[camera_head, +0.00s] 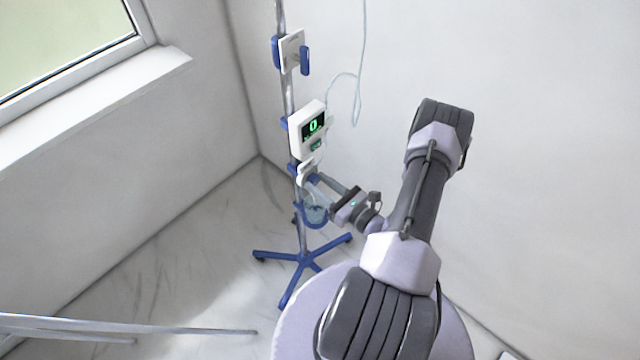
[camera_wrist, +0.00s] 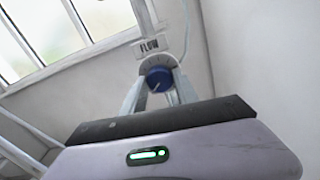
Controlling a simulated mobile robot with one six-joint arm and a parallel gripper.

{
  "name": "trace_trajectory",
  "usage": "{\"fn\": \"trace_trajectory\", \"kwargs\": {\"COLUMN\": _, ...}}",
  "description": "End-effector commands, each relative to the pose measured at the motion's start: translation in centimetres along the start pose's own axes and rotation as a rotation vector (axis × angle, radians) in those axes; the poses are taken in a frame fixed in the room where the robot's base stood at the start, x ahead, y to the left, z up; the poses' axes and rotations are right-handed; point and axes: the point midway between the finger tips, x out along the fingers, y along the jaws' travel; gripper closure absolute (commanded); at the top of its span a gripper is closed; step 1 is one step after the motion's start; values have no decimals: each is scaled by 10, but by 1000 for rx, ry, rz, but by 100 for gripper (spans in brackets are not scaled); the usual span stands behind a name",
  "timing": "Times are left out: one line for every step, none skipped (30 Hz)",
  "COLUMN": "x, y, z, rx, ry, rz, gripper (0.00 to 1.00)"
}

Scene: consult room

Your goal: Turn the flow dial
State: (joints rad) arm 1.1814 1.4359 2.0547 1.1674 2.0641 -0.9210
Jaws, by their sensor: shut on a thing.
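The flow dial (camera_wrist: 159,79) is a round blue knob with a pale pointer line, under a white label reading FLOW (camera_wrist: 150,46) in the wrist view. My gripper (camera_wrist: 160,88) has its two fingers on either side of the dial and is shut on it. In the head view my gripper (camera_head: 312,182) reaches the pole from the right, just below the white pump box (camera_head: 308,129), whose screen shows a green 0. The dial is hidden there behind the fingers and a white bracket.
The pole (camera_head: 289,95) stands on a blue star-shaped base (camera_head: 304,258) near the room corner. A clear tube (camera_head: 358,100) hangs down the wall. A window sill (camera_head: 100,90) is at the left. Metal bars (camera_head: 130,328) lie low at the left front.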

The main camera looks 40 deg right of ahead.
Motion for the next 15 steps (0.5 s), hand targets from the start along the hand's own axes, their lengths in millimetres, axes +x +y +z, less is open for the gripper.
{"fn": "trace_trajectory", "kwargs": {"x": 0, "y": 0, "z": 0, "rx": 29, "ry": 1, "rz": 0, "gripper": 100}}
{"fn": "trace_trajectory", "kwargs": {"x": 0, "y": 0, "z": 0, "rx": 52, "ry": 1, "rz": 0, "gripper": 100}}
{"fn": "trace_trajectory", "kwargs": {"x": 0, "y": 0, "z": 0, "rx": 85, "ry": 1, "rz": 0, "gripper": 100}}
{"fn": "trace_trajectory", "kwargs": {"x": 0, "y": 0, "z": 0, "rx": 111, "ry": 1, "rz": 0, "gripper": 100}}
{"fn": "trace_trajectory", "kwargs": {"x": 0, "y": 0, "z": 0, "rx": 138, "ry": 1, "rz": 0, "gripper": 100}}
{"fn": "trace_trajectory", "kwargs": {"x": 0, "y": 0, "z": 0, "rx": 175, "ry": 1, "rz": 0, "gripper": 100}}
{"fn": "trace_trajectory", "kwargs": {"x": 0, "y": 0, "z": 0, "rx": 204, "ry": 1, "rz": 0, "gripper": 100}}
{"fn": "trace_trajectory", "kwargs": {"x": 0, "y": 0, "z": 0, "rx": 232, "ry": 1, "rz": 0, "gripper": 100}}
{"fn": "trace_trajectory", "kwargs": {"x": 0, "y": 0, "z": 0, "rx": 271, "ry": 1, "rz": 0, "gripper": 100}}
{"fn": "trace_trajectory", "kwargs": {"x": 0, "y": 0, "z": 0, "rx": 300, "ry": 1, "rz": 0, "gripper": 100}}
{"fn": "trace_trajectory", "kwargs": {"x": 0, "y": 0, "z": 0, "rx": 328, "ry": 1, "rz": 0, "gripper": 100}}
{"fn": "trace_trajectory", "kwargs": {"x": 0, "y": 0, "z": 0, "rx": 367, "ry": 1, "rz": 0, "gripper": 100}}
{"fn": "trace_trajectory", "kwargs": {"x": 0, "y": 0, "z": 0, "rx": 395, "ry": 1, "rz": 0, "gripper": 100}}
{"fn": "trace_trajectory", "kwargs": {"x": 0, "y": 0, "z": 0, "rx": 424, "ry": 1, "rz": 0, "gripper": 100}}
{"fn": "trace_trajectory", "kwargs": {"x": 0, "y": 0, "z": 0, "rx": 462, "ry": 1, "rz": 0, "gripper": 100}}
